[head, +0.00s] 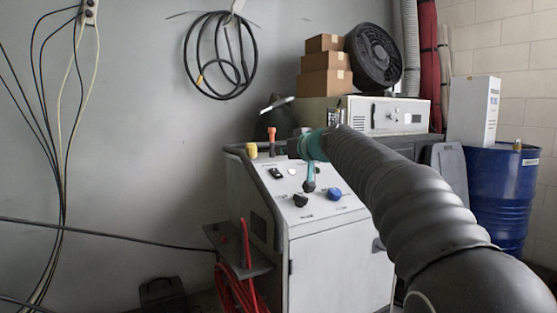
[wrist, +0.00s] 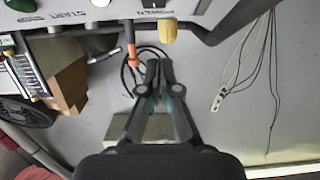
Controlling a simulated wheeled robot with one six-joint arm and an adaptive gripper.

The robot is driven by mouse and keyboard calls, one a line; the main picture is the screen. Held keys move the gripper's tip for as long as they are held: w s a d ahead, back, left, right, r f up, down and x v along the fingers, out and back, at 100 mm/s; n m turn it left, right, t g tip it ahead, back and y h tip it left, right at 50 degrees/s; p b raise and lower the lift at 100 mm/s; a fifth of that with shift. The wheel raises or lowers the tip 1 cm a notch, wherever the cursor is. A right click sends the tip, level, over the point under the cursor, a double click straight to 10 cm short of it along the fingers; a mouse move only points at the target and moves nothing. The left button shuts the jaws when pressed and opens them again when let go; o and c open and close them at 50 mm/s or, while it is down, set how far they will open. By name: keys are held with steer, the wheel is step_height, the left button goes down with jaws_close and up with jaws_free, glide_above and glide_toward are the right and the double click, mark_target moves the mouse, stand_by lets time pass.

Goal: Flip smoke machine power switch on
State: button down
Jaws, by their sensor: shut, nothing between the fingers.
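The smoke machine appears to be the white cabinet (head: 340,260) with a sloped control panel in the head view. A black rocker switch (head: 275,173) sits at the panel's upper left; its on or off position is too small to tell. In the wrist view the panel edge (wrist: 205,10) runs along the top, upside down, with a POWER label beside the partly cut-off switch (wrist: 150,3). My gripper (head: 309,187) is over the panel, right of the switch, shut and empty. Its closed fingers (wrist: 159,64) point toward the panel's rear edge. Contact cannot be told.
A white button (head: 292,170), black knob (head: 300,199) and blue knob (head: 334,194) are on the panel. A yellow cap (head: 251,150) and orange handle (head: 272,134) rise behind it. A beige unit with boxes (head: 326,62) stands behind; a blue drum (head: 505,200) is right.

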steer(key=r+v, duration=0.1)
steer(key=v, duration=0.6)
steer(key=shift+r+b, duration=0.3)
steer(key=shift+b, duration=0.1)
steer(key=shift+s, duration=0.15)
steer(key=s+d+f+m+g+h+p, duration=0.1)
steer(key=s+d+f, duration=0.3)
steer(key=s+f, duration=0.7)
steer(key=s+d+f+m+g+h+p, duration=0.1)
steer(key=s+d+f+m+g+h, duration=0.2)
steer(key=s+f, duration=0.8)
steer(key=s+d+f+m+g+h+p, duration=0.2)
steer(key=s+d+f, duration=0.5)
steer(key=s, duration=1.1)
step_height(320, 180, down, 4)
steer(key=shift+s+d+r+g+h, duration=0.1)
steer(key=shift+s+d+g+h, duration=0.1)
steer(key=shift+g+h, duration=0.85)
